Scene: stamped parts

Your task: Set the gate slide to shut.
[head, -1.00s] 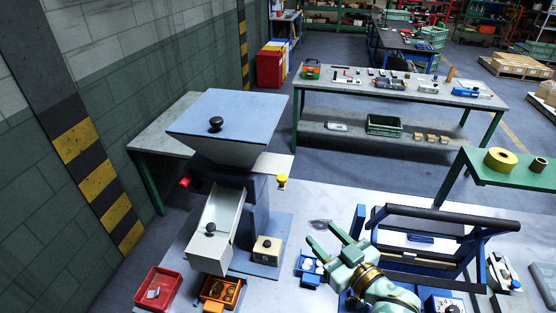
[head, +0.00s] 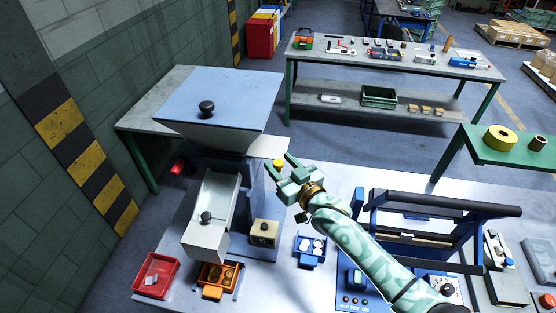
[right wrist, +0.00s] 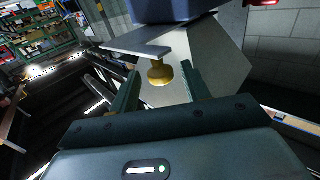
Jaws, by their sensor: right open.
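The hopper (head: 215,110) is a pale blue funnel on a dark blue stand. Its gate slide (head: 262,146), a flat light plate, juts out to the right from under the funnel. A yellow knob (head: 278,164) hangs at the plate's outer end. My right gripper (head: 279,163) is open, with its green fingers at the knob. In the right wrist view the slide plate (right wrist: 135,47) and the yellow knob (right wrist: 160,74) lie ahead, with the knob between the open fingers (right wrist: 159,78). Contact cannot be told. My left gripper is not in view.
A grey chute (head: 212,210) slopes below the hopper, and a red knob (head: 177,168) is on its left. A red bin (head: 156,274), an orange bin (head: 214,290) and a blue bin (head: 309,260) stand in front. A blue frame (head: 430,210) stands at right.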

